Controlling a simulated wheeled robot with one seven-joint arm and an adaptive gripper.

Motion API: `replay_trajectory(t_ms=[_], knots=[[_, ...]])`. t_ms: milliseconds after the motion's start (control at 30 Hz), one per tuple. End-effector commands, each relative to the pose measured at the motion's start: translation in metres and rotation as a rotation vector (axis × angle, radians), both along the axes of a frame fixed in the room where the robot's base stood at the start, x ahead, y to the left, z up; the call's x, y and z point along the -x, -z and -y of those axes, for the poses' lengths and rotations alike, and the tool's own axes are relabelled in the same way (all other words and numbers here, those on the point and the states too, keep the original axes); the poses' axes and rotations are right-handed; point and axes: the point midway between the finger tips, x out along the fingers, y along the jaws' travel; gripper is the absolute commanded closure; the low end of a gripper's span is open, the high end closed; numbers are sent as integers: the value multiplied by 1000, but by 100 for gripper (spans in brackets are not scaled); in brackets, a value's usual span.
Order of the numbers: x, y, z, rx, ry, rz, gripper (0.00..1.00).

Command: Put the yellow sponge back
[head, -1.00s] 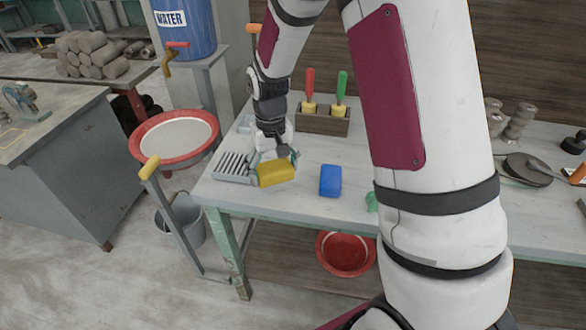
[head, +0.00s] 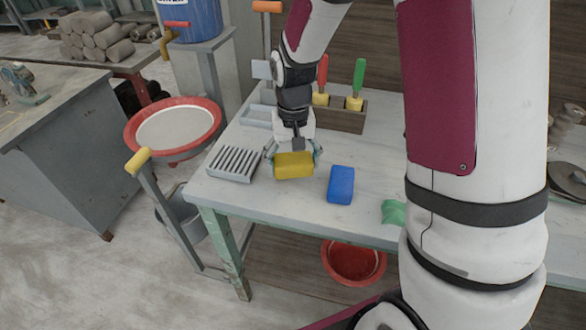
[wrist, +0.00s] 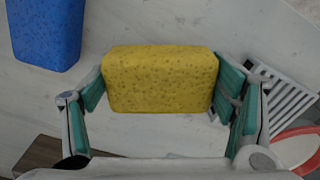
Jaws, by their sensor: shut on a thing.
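The yellow sponge (head: 294,165) is held between the fingers of my gripper (head: 294,153). In the wrist view the sponge (wrist: 159,80) spans the gap between the teal finger pads of my gripper (wrist: 160,88). In the head view it is over the light table, between a grey slatted rack (head: 234,163) on the left and a blue sponge (head: 341,184) on the right. I cannot tell whether its underside touches the table. The slatted rack also shows in the wrist view (wrist: 285,92), and the blue sponge does too (wrist: 46,33).
Behind stand a wooden holder (head: 345,120) with red-handled and green-handled tools and a shallow grey tray (head: 256,116). A green piece (head: 393,212) lies near the table's front edge. A red-rimmed basin (head: 130,140) stands left of the table (head: 290,211). My arm hides part of the right side.

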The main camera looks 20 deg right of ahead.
Motion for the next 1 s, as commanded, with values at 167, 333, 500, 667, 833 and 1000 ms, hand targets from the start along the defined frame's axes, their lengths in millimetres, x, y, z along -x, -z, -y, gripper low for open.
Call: replay_trajectory(t_ms=[167,333,500,667,833,1000], knots=[[1,24,0,0,0,-3,44],[0,25,0,0,0,-1,44],[0,27,0,0,-1,-1,44],[0,28,0,0,-1,-1,2],[0,28,0,0,-1,-1,2],[0,28,0,0,-1,-1,2]])
